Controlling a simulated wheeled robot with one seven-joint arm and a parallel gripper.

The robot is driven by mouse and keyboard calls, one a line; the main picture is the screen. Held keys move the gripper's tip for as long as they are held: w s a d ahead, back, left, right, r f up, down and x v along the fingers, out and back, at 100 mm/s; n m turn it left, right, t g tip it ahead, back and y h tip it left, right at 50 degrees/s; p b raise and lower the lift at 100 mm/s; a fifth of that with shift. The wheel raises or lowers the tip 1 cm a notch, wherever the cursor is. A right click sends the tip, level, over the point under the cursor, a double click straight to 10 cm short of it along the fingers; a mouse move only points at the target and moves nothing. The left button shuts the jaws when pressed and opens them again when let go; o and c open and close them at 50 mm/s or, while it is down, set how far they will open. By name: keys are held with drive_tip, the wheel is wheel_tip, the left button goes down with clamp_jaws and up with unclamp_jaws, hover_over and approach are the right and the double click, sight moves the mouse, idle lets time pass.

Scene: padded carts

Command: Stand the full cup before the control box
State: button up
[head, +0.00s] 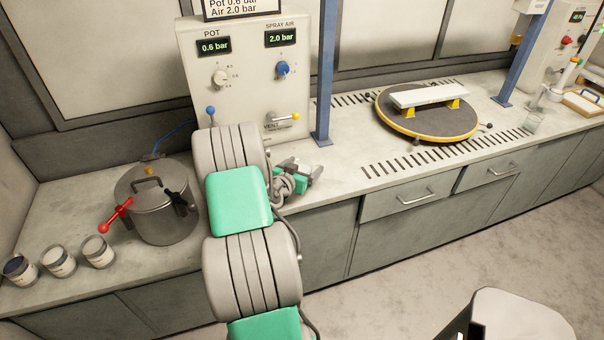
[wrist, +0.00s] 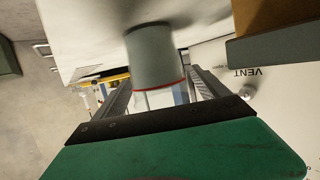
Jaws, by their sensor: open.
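The control box (head: 249,80) stands at the back of the bench, with POT and SPRAY AIR dials. In the wrist view, which is upside down, its panel (wrist: 215,60) with the VENT lettering is on the right. The full cup (wrist: 156,55) is clear and filled with grey up to a red line. It is between the two fingers of my gripper (wrist: 162,76), which are open around it. A dark patch lies by its base; I cannot tell whether it touches the bench. In the head view my gripper (head: 300,174) is partly behind my arm, and the cup is not clear there.
A metal pot (head: 160,205) with a red handle stands left of my arm, near several small cans (head: 58,261). A blue post (head: 325,75) rises right of the box. A round turntable (head: 427,122) bears a pale plate. A clear glass (head: 533,123) stands further right.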

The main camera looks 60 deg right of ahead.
drive_tip(key=shift+x, duration=0.85)
drive_tip(key=shift+r, duration=0.1)
drive_tip(key=c, duration=1.6)
drive_tip(key=shift+r, duration=0.1)
